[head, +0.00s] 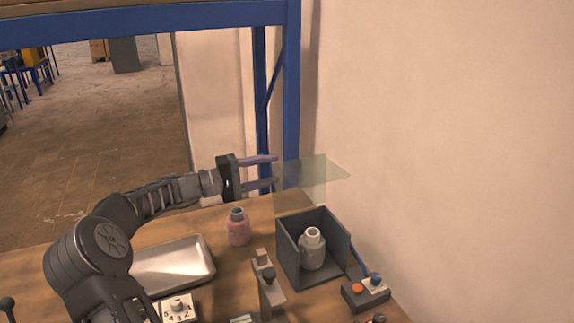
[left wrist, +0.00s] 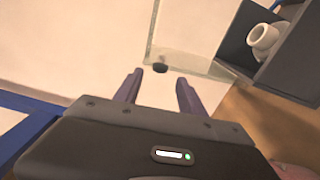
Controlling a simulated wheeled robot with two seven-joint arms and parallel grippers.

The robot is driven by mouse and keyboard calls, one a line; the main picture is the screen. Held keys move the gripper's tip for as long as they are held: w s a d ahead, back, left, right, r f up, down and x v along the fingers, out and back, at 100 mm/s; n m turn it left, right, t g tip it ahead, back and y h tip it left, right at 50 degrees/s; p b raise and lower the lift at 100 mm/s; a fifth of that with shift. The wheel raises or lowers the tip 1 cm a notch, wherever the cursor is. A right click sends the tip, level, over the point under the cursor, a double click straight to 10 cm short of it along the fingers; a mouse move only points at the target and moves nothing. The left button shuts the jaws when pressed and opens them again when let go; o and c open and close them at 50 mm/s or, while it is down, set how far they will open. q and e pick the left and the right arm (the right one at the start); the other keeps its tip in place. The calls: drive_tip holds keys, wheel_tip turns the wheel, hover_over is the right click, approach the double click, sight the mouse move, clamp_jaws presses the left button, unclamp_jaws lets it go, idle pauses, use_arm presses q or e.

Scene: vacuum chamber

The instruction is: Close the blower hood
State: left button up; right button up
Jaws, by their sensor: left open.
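The blower hood is a clear, greenish see-through cover (head: 318,174) raised above an open dark grey box (head: 334,262). A grey-white bottle (head: 312,252) stands in the box. My left gripper (head: 273,171) is open, its two purple fingers reaching from the left to the edge of the cover. In the left wrist view, the cover (left wrist: 196,42) lies just beyond the open fingertips (left wrist: 160,76). A small black knob (left wrist: 160,67) on it shows near the gap between the fingers; contact cannot be told. The box (left wrist: 291,58) and bottle (left wrist: 265,38) are at upper right there. My right gripper is not in view.
A pink bottle (head: 238,228) stands left of the box. A metal tray (head: 172,263) lies on the wooden table behind my arm. A lever fixture (head: 268,285) and a box with orange and blue knobs (head: 365,293) stand in front. A wall bounds the right; a blue post (head: 290,90) stands behind.

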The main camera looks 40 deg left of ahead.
sight(287, 166)
use_arm(q)
drive_tip(key=p+x, duration=0.1)
drive_tip(key=x, duration=0.4)
drive_tip(key=shift+w+d, duration=0.1)
drive_tip(key=shift+w, duration=0.05)
clamp_jaws()
idle(0.4)
idle(0.9)
